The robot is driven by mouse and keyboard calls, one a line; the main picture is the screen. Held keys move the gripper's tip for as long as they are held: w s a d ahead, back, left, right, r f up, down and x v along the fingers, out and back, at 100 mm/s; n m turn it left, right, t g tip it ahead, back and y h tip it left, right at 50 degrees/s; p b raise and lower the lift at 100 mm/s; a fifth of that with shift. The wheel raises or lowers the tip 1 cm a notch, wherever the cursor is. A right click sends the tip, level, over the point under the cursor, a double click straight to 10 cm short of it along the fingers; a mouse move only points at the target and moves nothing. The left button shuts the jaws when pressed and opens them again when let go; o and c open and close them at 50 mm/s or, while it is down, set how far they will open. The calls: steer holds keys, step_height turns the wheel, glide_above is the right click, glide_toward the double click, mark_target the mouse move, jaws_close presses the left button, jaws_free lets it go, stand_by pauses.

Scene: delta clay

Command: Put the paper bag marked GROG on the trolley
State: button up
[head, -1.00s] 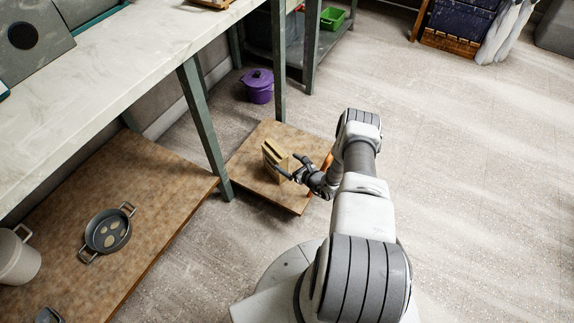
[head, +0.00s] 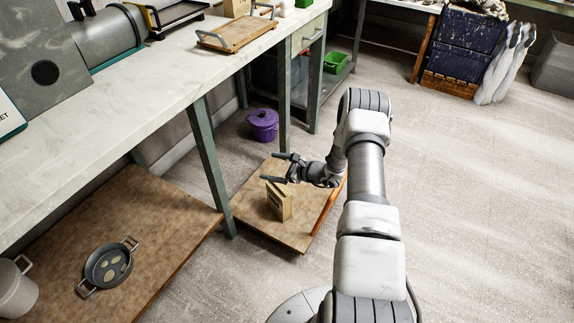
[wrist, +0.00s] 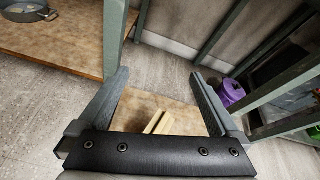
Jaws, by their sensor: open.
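A tan paper bag (head: 279,203) stands upright on the low wooden deck of the trolley (head: 283,236), beside its orange bar. The marking on the bag is too small to read. My gripper (head: 272,168) is open and empty above the bag, apart from it. In the wrist view the top of the bag (wrist: 158,122) shows below and between the spread fingers (wrist: 160,76), with the trolley deck (wrist: 185,113) around it. The black gripper body hides the lower part of the bag there.
The workbench (head: 165,95) runs along the left, with a leg (head: 212,170) close to the trolley. Its low shelf (head: 165,225) holds a grey pan (head: 108,266). A purple pot (head: 263,124) stands on the floor behind the trolley.

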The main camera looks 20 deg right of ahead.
steer(key=s+a+r+n+g+y, duration=0.15)
steer(key=a+r+n, duration=0.25)
steer(key=r, duration=0.4)
steer(key=a+r+n+g+y, duration=0.1)
steer(key=a+r+n+g, duration=0.25)
steer(key=r, duration=0.45)
steer(key=s+a+r+n+g+h, duration=0.1)
steer(key=s+a+r+n, duration=0.3)
steer(key=r, duration=0.3)
steer(key=s+a+r+n+g+h, duration=0.1)
steer(key=s+a+r+n+g, duration=0.15)
steer(key=s+r, duration=0.35)
steer(key=s+d+r+n+t+h, duration=0.1)
steer(key=s+r+n+h, duration=0.3)
steer(key=s, duration=0.8)
steer(key=s+d+r+n+t+h, duration=0.2)
steer(key=s+r+n+h, duration=0.2)
steer(key=s, duration=0.9)
step_height(320, 180, up, 4)
steer(key=n, duration=0.3)
steer(key=shift+n+h, duration=0.35)
steer(key=shift+n, duration=0.05)
steer(key=shift+s+d+r, duration=0.1)
steer(key=shift+r, duration=0.05)
step_height(320, 180, up, 28)
steer(key=p, duration=2.8)
